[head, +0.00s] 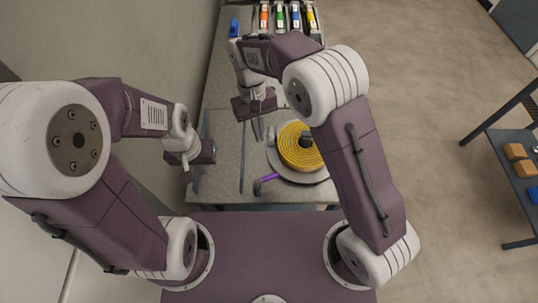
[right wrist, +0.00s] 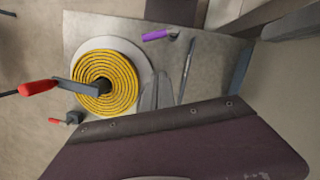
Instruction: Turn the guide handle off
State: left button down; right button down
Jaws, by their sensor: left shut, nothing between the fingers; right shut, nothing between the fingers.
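A purple handle (head: 266,179) juts from the near left side of the round base under a yellow coil (head: 292,146); it also shows at the top of the right wrist view (right wrist: 157,35). A red-gripped crank (right wrist: 38,87) reaches over the coil, and a smaller red handle (right wrist: 54,120) sits below it. I cannot tell which one is the guide handle. My right gripper (head: 258,130) is shut and empty, left of the coil and apart from the purple handle; its fingers show in the right wrist view (right wrist: 157,92). My left gripper (head: 195,182) is shut and empty at the table's left.
The grey table (head: 222,180) is bare on its left part. A blue-topped part (head: 234,28) and several coloured blocks (head: 280,16) stand at its far end. A shelf with orange boxes (head: 515,152) stands at the right, with open floor between.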

aim_at(273, 175)
jog(key=s+d+f+p, duration=0.2)
jog(key=s+f, duration=0.3)
jog(key=f, duration=0.5)
jog(key=shift+s+d+f+p, duration=0.15)
jog(key=shift+d+p, duration=0.1)
jog(key=shift+p, duration=0.2)
jog(key=m, duration=0.1)
jog(key=s+d+m, duration=0.1)
jog(key=m, duration=0.1)
jog(key=s+m+y+p, duration=0.1)
jog(key=shift+d+m, duration=0.3)
jog(key=shift+m, duration=0.1)
